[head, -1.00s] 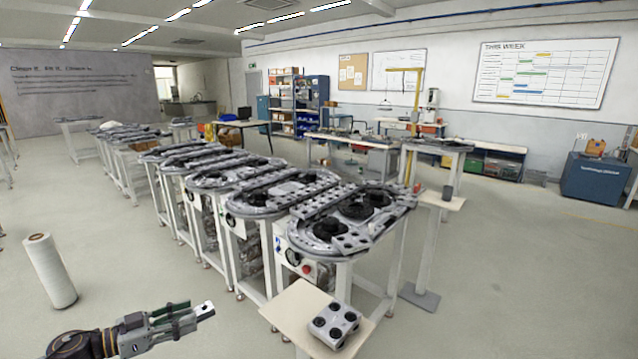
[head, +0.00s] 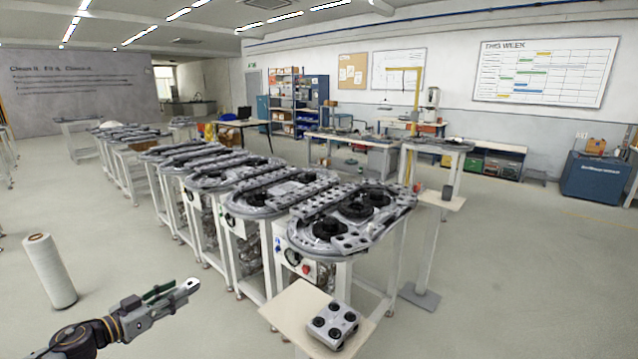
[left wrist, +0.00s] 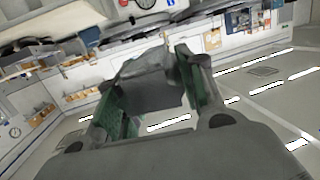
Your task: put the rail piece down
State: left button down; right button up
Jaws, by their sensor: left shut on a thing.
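My left gripper (head: 168,293) is at the lower left of the head view, with green pads on its fingers. It is shut on a small grey rail piece (head: 188,286), whose light end sticks out past the fingertips. In the left wrist view the grey rail piece (left wrist: 152,65) sits between the green-padded fingers, which hide part of it. The gripper is in the air over the floor, left of the nearest ring track (head: 355,215) and apart from it. My right gripper is not in view.
A pale wooden shelf (head: 285,310) at the front of the nearest track carries a grey block with black round pads (head: 336,324). More ring tracks (head: 225,180) run back in a row. A white roll (head: 49,270) stands on the floor at left. Open floor lies between.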

aim_at(194, 290)
pick_arm(q)
jog(key=shift+w+r+n+t+y, duration=0.3)
jog(key=shift+r+n+t+y, duration=0.1)
jog(key=shift+r+n+y, duration=0.15)
jog(key=shift+d+f+n+y, duration=0.1)
jog(key=shift+d+n+y, duration=0.2)
jog(key=shift+y, duration=0.25)
jog(key=shift+s+d+f+n+t+y, duration=0.1)
jog(key=shift+d+f+n+t+y, duration=0.1)
jog(key=shift+d+n+t+y, duration=0.15)
jog(key=shift+s+d+f+n+y, duration=0.3)
jog(key=shift+d+n+y, duration=0.1)
jog(key=shift+d+y, duration=0.1)
jog(key=shift+s+d+f+y, duration=0.35)
jog(key=shift+d, duration=0.25)
jog(key=s+d+f+n+y, duration=0.2)
jog(key=s+d+f+y, duration=0.1)
jog(key=s+d+f, duration=0.8)
jog(key=shift+d+f+n+t, duration=0.2)
jog(key=shift+d+n+t, duration=0.15)
jog(key=shift+d, duration=1.45)
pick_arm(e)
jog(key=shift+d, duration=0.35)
